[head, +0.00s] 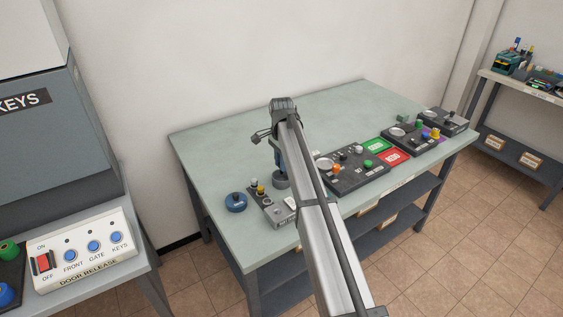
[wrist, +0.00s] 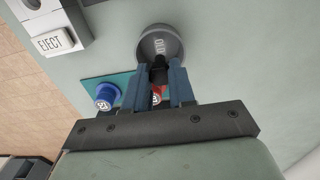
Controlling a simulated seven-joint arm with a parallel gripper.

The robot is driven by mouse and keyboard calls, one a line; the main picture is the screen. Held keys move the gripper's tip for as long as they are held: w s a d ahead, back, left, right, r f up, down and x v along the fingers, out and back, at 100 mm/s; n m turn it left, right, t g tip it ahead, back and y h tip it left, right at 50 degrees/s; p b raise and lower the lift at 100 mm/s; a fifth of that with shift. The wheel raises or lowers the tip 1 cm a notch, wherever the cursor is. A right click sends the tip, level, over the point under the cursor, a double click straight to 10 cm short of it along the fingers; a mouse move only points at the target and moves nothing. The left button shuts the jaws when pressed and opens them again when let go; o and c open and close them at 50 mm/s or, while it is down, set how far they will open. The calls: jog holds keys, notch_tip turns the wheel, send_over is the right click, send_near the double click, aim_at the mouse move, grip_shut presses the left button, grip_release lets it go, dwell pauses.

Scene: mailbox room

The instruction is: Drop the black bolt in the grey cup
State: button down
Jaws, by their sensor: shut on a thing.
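My gripper (wrist: 160,84) is shut on the black bolt (wrist: 158,73), a small dark piece between the fingertips in the wrist view. The grey cup (wrist: 151,39) is round and dark grey with pale lettering. The bolt overlaps the cup's near edge in that view; I cannot tell its height above the cup. In the head view my gripper (head: 278,162) points down at the green table, just above a grey round thing (head: 281,181) that seems to be the cup. The bolt is hidden there by my arm.

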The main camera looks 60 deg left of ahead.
jog(key=shift+f, duration=0.9)
jog(key=c, duration=0.9)
grip_release()
jog(key=shift+o, duration=0.6)
jog(key=shift+o, duration=0.8)
jog(key=shift+r, duration=0.1)
jog(key=shift+r, duration=2.95)
